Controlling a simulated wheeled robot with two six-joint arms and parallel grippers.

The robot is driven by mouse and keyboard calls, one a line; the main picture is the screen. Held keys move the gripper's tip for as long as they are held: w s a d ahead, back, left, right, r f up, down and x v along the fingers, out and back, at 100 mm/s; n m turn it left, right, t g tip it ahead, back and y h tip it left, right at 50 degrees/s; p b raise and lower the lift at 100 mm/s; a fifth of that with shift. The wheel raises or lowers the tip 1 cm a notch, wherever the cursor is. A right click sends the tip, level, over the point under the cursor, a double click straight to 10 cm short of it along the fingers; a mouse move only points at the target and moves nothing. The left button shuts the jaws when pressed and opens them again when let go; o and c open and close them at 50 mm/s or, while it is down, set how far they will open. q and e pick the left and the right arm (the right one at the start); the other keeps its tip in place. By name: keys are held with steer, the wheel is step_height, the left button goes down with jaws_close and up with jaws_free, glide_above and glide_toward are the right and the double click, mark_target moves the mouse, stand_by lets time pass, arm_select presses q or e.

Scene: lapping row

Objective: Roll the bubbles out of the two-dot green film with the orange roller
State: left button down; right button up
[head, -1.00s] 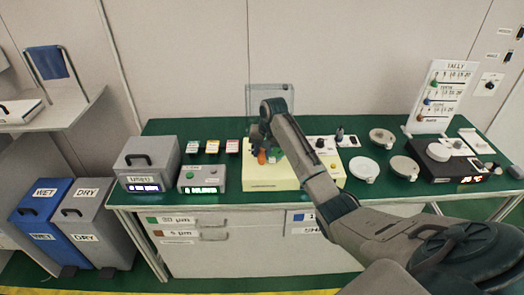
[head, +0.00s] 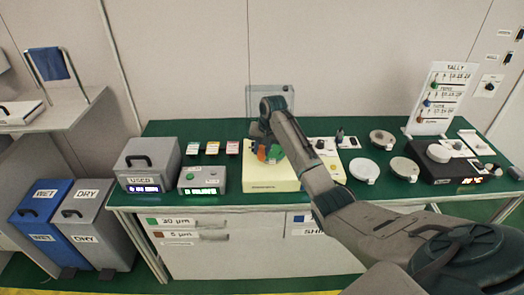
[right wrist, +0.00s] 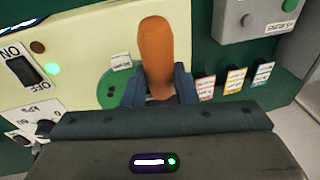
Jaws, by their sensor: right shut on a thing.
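My right gripper (right wrist: 159,88) is shut on the orange roller (right wrist: 155,50), which stands up between the fingers in the right wrist view. The roller also shows in the head view (head: 262,153), partly behind my arm. A round green film (right wrist: 113,86) lies on the cream machine top beside and partly under the gripper, with a small white label at its edge. My left gripper is not in view.
The cream machine (head: 262,186) stands on the green bench. A grey box with a green display (head: 202,180) and several small colored cards (head: 213,147) are to its left. White and beige round dishes (head: 364,168) are to its right. A clear panel (head: 270,97) rises behind.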

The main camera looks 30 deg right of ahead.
steer(key=shift+w+d, duration=0.3)
steer(key=shift+w, duration=0.2)
steer(key=shift+w, duration=0.1)
steer(key=shift+w+d+b, duration=0.4)
steer(key=shift+w+d, duration=0.05)
steer(key=shift+w, duration=0.2)
steer(key=shift+w+d+b, duration=0.45)
steer(key=shift+w+d, duration=0.05)
steer(key=shift+w, duration=0.3)
steer(key=shift+s+a+r+p, duration=0.1)
steer(key=shift+s+a+p, duration=0.5)
steer(key=shift+p, duration=0.9)
steer(key=shift+s+d, duration=0.1)
steer(key=shift+s, duration=0.1)
steer(key=shift+s+a+p, duration=0.5)
steer(key=shift+s+p, duration=0.35)
steer(key=shift+p, duration=0.7)
